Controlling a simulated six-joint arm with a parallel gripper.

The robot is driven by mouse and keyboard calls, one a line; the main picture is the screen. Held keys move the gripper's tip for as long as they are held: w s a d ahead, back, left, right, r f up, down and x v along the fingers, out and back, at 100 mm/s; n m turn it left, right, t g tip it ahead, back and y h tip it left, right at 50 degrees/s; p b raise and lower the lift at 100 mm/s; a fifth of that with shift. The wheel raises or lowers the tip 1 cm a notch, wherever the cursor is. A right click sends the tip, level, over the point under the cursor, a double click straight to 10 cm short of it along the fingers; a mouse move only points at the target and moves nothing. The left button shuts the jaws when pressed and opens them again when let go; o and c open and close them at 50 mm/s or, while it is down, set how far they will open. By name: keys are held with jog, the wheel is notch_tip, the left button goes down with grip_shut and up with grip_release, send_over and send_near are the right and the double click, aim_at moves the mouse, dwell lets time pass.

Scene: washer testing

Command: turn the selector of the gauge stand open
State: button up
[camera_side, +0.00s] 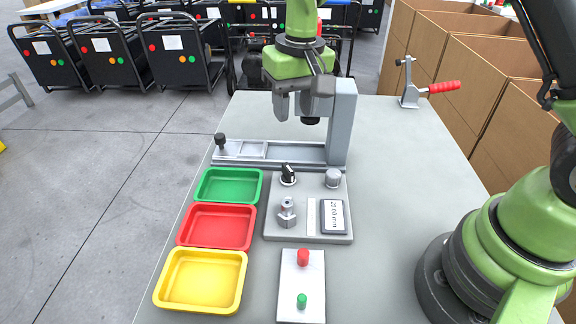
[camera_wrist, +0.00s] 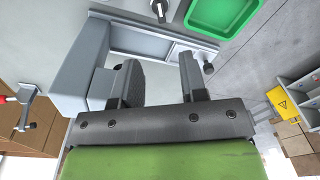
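The gauge stand (camera_side: 308,237) is a grey plate with a "20.00 mm" display, lying on the table in the side view. A black selector knob (camera_side: 288,174) with a pale mark sits at its back left; a dark knob, seemingly the same one, shows at the top edge of the wrist view (camera_wrist: 160,9). I cannot tell its setting from these frames. A grey round knob (camera_side: 333,178) and a metal post (camera_side: 287,212) are also on the plate. My gripper (camera_side: 301,104) is above and behind the plate, over the grey rail fixture. Its fingers (camera_wrist: 162,82) are apart and empty.
A grey upright column (camera_side: 343,122) with a low rail (camera_side: 283,152) stands just behind the plate. Green (camera_side: 228,186), red (camera_side: 216,227) and yellow (camera_side: 200,281) trays line the left. A button box (camera_side: 301,284) lies in front. A red-handled clamp (camera_side: 411,96) stands back right.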

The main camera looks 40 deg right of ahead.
send_over(288, 167)
jog(key=shift+g, duration=0.4)
notch_tip(288, 167, down, 4)
jog(key=shift+f, duration=0.1)
notch_tip(288, 167, down, 10)
jog(key=shift+r, duration=0.1)
grip_shut()
